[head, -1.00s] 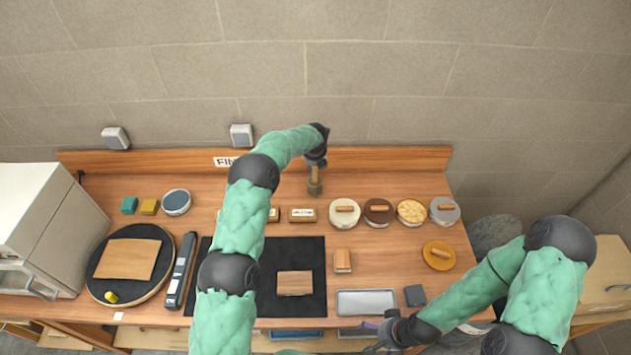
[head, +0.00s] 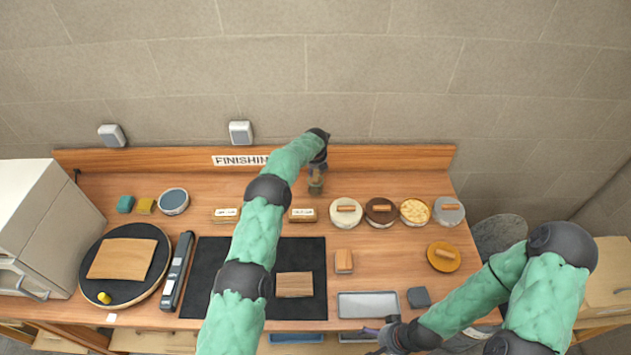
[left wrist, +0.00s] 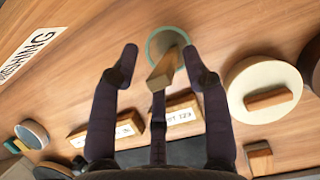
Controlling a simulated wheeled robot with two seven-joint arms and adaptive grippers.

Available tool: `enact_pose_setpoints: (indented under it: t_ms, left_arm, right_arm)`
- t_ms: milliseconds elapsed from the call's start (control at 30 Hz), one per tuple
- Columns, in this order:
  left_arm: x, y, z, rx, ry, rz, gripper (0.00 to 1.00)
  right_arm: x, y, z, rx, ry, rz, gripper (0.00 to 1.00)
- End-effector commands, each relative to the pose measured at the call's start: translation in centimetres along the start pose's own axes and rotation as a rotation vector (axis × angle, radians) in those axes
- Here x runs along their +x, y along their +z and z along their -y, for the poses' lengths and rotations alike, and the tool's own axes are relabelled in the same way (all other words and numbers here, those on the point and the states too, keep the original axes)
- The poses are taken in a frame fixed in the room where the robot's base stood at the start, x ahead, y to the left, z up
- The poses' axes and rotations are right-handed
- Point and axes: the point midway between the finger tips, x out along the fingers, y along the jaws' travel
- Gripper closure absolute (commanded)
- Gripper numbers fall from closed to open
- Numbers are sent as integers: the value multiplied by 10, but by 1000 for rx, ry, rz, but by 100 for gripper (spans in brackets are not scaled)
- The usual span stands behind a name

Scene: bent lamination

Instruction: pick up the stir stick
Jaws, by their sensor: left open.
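The stir stick (left wrist: 163,72) is a flat wooden strip standing tilted in a round green-rimmed cup (left wrist: 157,38). In the head view the cup (head: 315,189) stands near the back ledge, mostly covered by my left gripper (head: 317,170). In the left wrist view my left gripper (left wrist: 161,54) is open, one finger on each side of the stick's upper end. Whether the fingers touch the stick cannot be told. My right gripper (head: 384,342) is low at the front edge of the bench, and its fingers are unclear.
Round lidded tubs (head: 346,212) stand in a row right of the cup. Two labelled wooden blocks (head: 302,215) lie close to its left front. A dark mat (head: 205,290), a turntable (head: 155,236) and a metal tray (head: 368,305) occupy the front.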

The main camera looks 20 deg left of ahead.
Motion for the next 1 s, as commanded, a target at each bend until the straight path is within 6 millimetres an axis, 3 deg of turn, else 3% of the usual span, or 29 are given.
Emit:
enact_pose_setpoints:
  t_ms: [133,267,300,733,1000]
  left_arm:
    - [-1,0,0,0,0,0,56]
    - [-1,0,0,1,0,0,92]
    - [-1,0,0,1,0,0,94]
    - [-4,2,0,1,0,1,95]
    - [-45,19,0,1,0,3,95]
  right_arm:
    - [-1,0,0,0,0,0,0]
    - [-1,0,0,0,0,0,0]
    - [-1,0,0,0,0,0,0]
    - [-1,0,0,0,0,0,0]
    - [-11,0,4,0,0,0,0]
